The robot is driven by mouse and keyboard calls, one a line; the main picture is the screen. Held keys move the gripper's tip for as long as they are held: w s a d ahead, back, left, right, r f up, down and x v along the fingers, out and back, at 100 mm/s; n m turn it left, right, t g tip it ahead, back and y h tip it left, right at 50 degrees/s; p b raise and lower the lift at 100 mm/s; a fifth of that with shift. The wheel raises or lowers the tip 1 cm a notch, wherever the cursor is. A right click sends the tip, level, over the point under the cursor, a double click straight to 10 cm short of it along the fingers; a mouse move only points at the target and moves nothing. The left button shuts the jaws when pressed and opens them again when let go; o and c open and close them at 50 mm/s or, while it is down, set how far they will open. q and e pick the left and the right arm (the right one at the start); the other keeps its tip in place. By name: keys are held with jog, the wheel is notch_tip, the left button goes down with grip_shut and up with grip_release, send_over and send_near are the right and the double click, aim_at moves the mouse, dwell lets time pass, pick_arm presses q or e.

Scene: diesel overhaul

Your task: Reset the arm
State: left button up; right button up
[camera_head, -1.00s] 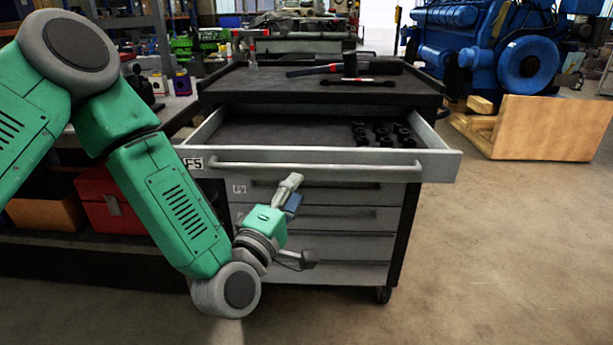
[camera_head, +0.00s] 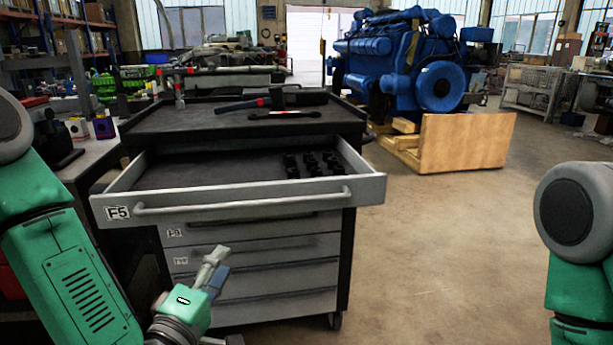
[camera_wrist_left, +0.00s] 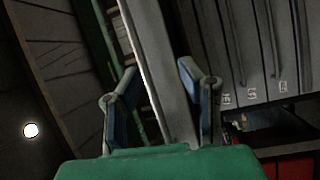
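My left arm, green with grey joints, comes in from the left in the head view. My left gripper (camera_head: 221,298) is low in front of the tool cabinet's (camera_head: 265,240) lower drawers, below the open top drawer (camera_head: 240,203). In the left wrist view its two blue-padded fingers (camera_wrist_left: 160,95) stand apart with nothing clearly held between them, and a pale bar runs behind the gap.
The open drawer, marked F5, holds several dark sockets (camera_head: 314,164) at its right end. A hammer (camera_head: 270,99) and a wrench (camera_head: 284,115) lie on the cabinet top. A blue engine (camera_head: 405,60) stands behind a wooden panel (camera_head: 465,142). The floor at right is clear.

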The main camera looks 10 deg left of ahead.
pick_arm(q)
jog(key=s+f+m+g+p, duration=0.1)
jog(key=s+f+m+g, duration=0.45)
jog(key=f, duration=0.45)
jog(key=s+f+m+g+p, duration=0.1)
jog(key=s+f+m+g, duration=0.35)
jog(key=s+f, duration=0.4)
jog(key=s+a+f+m+g+y, duration=0.1)
jog(key=s+a+f+m+g, duration=0.1)
jog(key=s+a+f+g, duration=0.2)
jog(key=s+a+f+m+g+y, duration=0.2)
jog(key=s+a+f+m+g, duration=0.1)
jog(key=s, duration=0.7)
jog(key=shift+a+f+g, duration=0.6)
jog(key=shift+a+f, duration=0.05)
jog(key=shift+a, duration=0.35)
